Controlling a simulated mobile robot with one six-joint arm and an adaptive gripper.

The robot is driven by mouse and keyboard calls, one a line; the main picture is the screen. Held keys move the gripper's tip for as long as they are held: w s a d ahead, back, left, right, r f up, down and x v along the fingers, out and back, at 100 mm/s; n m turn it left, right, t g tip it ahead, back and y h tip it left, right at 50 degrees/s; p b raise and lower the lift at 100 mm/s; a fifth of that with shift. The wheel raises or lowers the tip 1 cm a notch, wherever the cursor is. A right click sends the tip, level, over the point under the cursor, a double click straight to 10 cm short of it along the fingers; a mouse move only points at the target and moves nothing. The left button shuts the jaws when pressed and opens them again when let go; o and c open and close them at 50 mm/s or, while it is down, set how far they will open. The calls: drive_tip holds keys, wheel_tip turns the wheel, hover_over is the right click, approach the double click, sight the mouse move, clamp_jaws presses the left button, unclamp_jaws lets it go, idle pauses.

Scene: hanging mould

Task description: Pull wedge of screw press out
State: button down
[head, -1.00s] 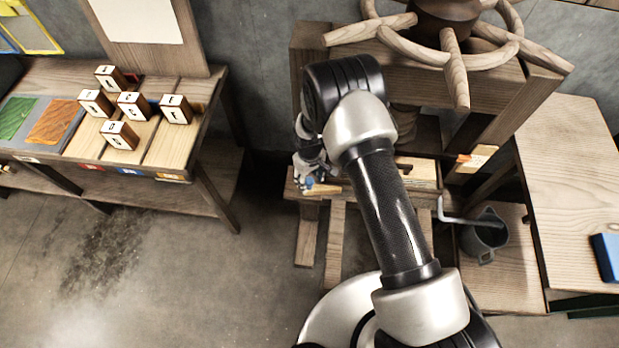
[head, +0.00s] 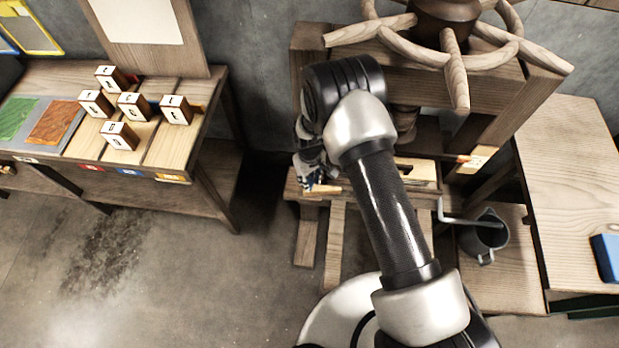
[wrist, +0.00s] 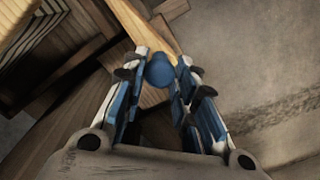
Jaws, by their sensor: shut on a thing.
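The screw press (head: 312,42) stands at the back, with a spoked wooden wheel on top. In the wrist view a pale wooden bar (wrist: 140,26), which looks like the wedge, ends in a blue knob (wrist: 160,70). My gripper (wrist: 163,78) has its two blue-and-white fingers on either side of this knob, shut on it. In the head view my gripper (head: 314,176) is at the left end of the press bed, and a short pale wooden piece (head: 325,188) shows just below it. My arm hides much of the press's middle, so how deep the wedge sits cannot be told.
A bench with several lettered blocks (head: 120,135) stands on the left. A metal jug (head: 486,236) stands right of the press under a crank. A table with a blue object (head: 607,256) is at the far right. Floor between bench and press is clear.

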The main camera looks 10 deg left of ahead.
drive_tip(key=a+b, duration=0.1)
drive_tip(key=a, duration=0.2)
drive_tip(key=a+b, duration=0.2)
drive_tip(key=a, duration=0.1)
drive_tip(key=shift+s+a+f, duration=0.15)
drive_tip(key=shift+s+a, duration=0.05)
drive_tip(key=shift+a, duration=0.15)
drive_tip(key=shift+a+r, duration=0.1)
drive_tip(key=shift+r, duration=0.1)
drive_tip(key=c, duration=1.2)
unclamp_jaws()
drive_tip(key=shift+a, duration=0.1)
drive_tip(key=shift+c, duration=0.2)
wheel_tip(320, 180, up, 12)
drive_tip(key=shift+f, duration=0.1)
